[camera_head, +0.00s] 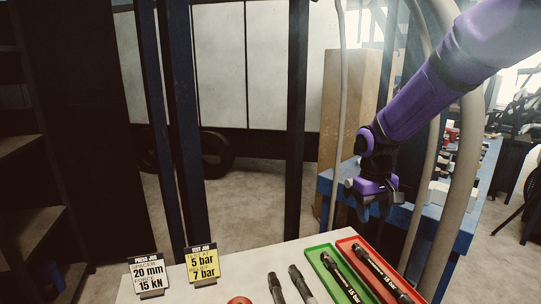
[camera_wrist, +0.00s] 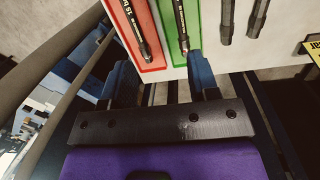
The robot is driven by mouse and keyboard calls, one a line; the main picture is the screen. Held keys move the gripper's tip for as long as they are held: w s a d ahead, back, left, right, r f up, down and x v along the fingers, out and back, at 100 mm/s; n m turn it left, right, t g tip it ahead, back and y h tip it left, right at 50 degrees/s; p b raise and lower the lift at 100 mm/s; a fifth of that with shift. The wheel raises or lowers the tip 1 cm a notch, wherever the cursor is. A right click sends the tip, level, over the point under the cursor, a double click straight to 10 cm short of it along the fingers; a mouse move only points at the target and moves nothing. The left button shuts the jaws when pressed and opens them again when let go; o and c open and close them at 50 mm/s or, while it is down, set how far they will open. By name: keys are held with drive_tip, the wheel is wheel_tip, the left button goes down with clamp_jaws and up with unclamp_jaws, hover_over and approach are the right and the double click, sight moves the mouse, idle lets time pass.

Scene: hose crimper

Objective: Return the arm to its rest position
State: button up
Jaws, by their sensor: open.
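My purple arm reaches in from the upper right of the head view. My gripper (camera_head: 374,207) hangs beyond the far right edge of the pale table (camera_head: 235,270). In the wrist view my gripper (camera_wrist: 160,80) has its two blue fingers wide apart with nothing between them. Below and in front of it, the green tray (camera_head: 323,262) and the red tray (camera_head: 351,247) each hold a dark hose; they also show at the top of the wrist view. Whether the fingers touch the table edge, I cannot tell.
Two dark fittings (camera_head: 299,284) lie on the table left of the trays. Two sign cards (camera_head: 202,267) stand at its left. Thick grey hoses (camera_head: 464,190) hang close to my arm at the right. A blue workbench (camera_head: 427,213) stands behind. Dark posts (camera_head: 296,120) rise at the back.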

drive_tip(key=s+d+r+m+t, duration=0.1)
drive_tip(key=s+r+t, duration=0.1)
drive_tip(key=s+r, duration=0.3)
drive_tip(key=s+d+r+t, duration=0.2)
drive_tip(key=s+r, duration=0.4)
drive_tip(key=s, duration=0.7)
drive_tip(key=s+d+r+m+t+y, duration=0.1)
drive_tip(key=s+r+t, duration=0.1)
drive_tip(key=s+r, duration=0.3)
drive_tip(key=s, duration=0.4)
drive_tip(key=shift+d+r+m, duration=0.25)
drive_tip(key=shift+d+m, duration=0.05)
drive_tip(key=shift+d, duration=0.05)
